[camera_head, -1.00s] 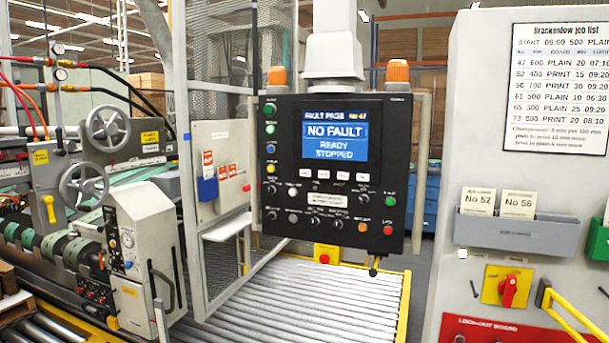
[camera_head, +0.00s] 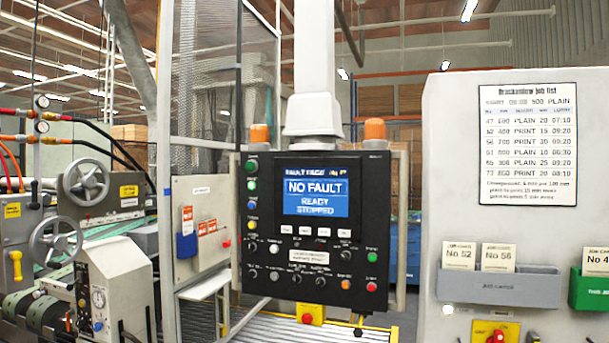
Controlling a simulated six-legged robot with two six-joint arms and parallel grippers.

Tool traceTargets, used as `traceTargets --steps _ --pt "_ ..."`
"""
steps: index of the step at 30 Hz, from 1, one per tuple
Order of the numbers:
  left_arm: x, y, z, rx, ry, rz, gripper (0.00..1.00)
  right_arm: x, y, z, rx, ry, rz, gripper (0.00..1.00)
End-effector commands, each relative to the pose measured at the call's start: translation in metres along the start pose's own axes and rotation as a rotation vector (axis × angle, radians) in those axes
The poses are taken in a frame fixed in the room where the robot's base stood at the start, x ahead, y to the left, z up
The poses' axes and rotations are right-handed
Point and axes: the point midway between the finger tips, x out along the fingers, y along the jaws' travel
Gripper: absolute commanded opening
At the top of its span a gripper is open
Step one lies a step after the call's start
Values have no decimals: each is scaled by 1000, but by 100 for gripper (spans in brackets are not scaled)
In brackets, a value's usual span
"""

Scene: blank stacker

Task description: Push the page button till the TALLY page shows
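The black control panel (camera_head: 365,215) hangs from a grey column in the middle of the head view. Its screen (camera_head: 316,198) shows a fault page reading NO FAULT, READY, STOPPED; the header text is blurred. A row of white buttons (camera_head: 304,230) sits just under the screen. Their labels are too small to read, so I cannot tell which is the page button. Coloured buttons run down the panel's left edge, with green and red ones at its lower right. Neither of my grippers shows in the view.
A roller conveyor (camera_head: 270,330) with yellow edging lies below the panel. A mesh guard (camera_head: 205,110) and a grey machine with handwheels (camera_head: 85,182) stand at left. A pale wall at right carries the job list (camera_head: 528,145), a grey card holder (camera_head: 500,288) and a green one (camera_head: 592,290).

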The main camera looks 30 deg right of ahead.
Motion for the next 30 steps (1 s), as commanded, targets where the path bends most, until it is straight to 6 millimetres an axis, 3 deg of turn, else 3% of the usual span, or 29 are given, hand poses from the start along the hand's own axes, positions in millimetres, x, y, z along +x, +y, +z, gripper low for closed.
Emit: traceTargets --steps 1,5,30 --pt "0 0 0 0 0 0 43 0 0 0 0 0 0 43" --pt "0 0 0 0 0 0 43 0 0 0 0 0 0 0" --pt "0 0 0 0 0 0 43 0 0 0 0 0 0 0"
